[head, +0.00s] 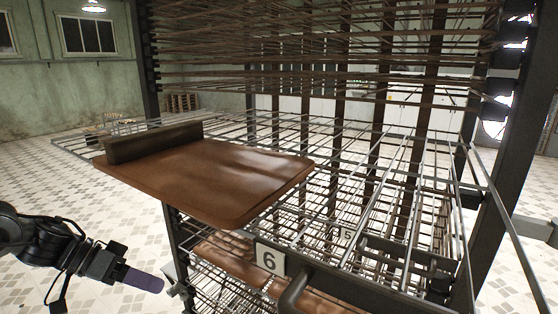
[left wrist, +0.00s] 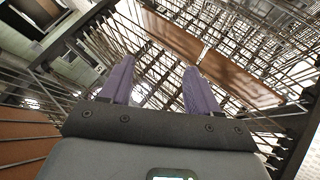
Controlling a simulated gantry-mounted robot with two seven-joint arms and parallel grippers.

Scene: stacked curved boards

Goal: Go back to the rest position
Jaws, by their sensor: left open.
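My left gripper (head: 148,281) comes in at the lower left of the head view, beside the rack and below the level of the top board. In the left wrist view its two purple fingers (left wrist: 160,85) stand apart with nothing between them. A brown curved board (head: 215,180) with a dark raised block (head: 153,142) at its left end lies on a wire shelf of the rack, apart from the gripper. Another brown board lies on a lower level (head: 230,262). My right gripper is not in view.
The tall metal rack (head: 340,75) with many wire shelves fills the middle and right. A number 6 plate (head: 270,259) and a dark handle (head: 294,294) are at its front. Tiled floor (head: 95,205) lies open at the left.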

